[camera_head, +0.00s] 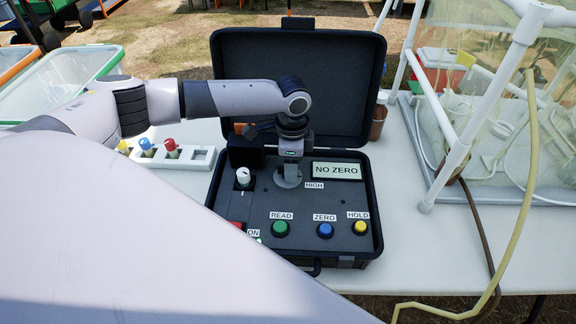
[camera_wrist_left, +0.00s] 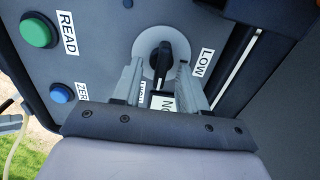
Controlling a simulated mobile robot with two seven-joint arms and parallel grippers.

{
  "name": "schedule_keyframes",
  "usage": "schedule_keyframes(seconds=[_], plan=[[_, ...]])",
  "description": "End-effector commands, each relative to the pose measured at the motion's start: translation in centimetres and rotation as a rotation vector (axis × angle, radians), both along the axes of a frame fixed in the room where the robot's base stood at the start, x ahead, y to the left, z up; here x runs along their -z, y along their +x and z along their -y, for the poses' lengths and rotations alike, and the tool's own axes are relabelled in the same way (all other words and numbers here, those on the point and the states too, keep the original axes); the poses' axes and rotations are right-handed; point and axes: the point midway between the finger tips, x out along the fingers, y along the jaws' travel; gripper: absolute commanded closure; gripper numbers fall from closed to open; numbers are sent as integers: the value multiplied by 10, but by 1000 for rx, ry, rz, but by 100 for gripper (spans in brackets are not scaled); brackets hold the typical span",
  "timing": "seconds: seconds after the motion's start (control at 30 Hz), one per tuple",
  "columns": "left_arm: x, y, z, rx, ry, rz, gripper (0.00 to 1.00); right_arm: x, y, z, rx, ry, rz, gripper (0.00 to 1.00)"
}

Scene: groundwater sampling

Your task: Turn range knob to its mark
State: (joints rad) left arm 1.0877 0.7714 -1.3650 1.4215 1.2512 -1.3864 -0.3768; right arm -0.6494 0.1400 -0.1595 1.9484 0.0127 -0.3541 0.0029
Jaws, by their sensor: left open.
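The range knob (camera_wrist_left: 164,64) is black on a round pale grey dial in the wrist view. A LOW label (camera_wrist_left: 202,63) is to its right and a partly hidden HIGH label is below it. My left gripper (camera_wrist_left: 160,72) is open, with one finger on each side of the knob; I cannot tell whether either touches it. In the head view my left gripper (camera_head: 290,158) points down over the dial (camera_head: 288,181) and hides the knob. The knob's exact pointing and its mark are unclear. My right gripper is not in view.
The open black case (camera_head: 296,80) holds a display (camera_head: 337,171) reading NO ZERO. Green READ (camera_head: 280,229), blue ZERO (camera_head: 325,230) and yellow HOLD (camera_head: 360,227) buttons line its front. A white rack (camera_head: 201,158) is left; a brown bottle (camera_head: 378,120) and framed tank stand right.

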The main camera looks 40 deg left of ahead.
Motion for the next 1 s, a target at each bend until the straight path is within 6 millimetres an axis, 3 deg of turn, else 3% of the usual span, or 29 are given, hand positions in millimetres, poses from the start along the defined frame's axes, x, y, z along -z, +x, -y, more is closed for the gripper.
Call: schedule_keyframes(seconds=[0.2, 0.27, 0.33, 0.37, 0.57, 0.67, 1.0], plan=[[0, 0, 0, 0, -1, 1, 57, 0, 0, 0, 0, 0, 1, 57], [0, 0, 0, 0, -1, 1, 74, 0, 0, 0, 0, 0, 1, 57], [0, 0, 0, 0, -1, 1, 96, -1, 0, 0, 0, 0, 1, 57], [0, 0, 0, 0, -1, 1, 100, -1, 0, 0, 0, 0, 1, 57], [-2, 0, 0, -23, -1, 0, 100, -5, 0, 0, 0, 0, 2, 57], [-4, -1, -1, -116, -1, -3, 100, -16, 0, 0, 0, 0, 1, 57], [0, 0, -4, -538, 0, -3, 100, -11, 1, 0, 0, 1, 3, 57]])
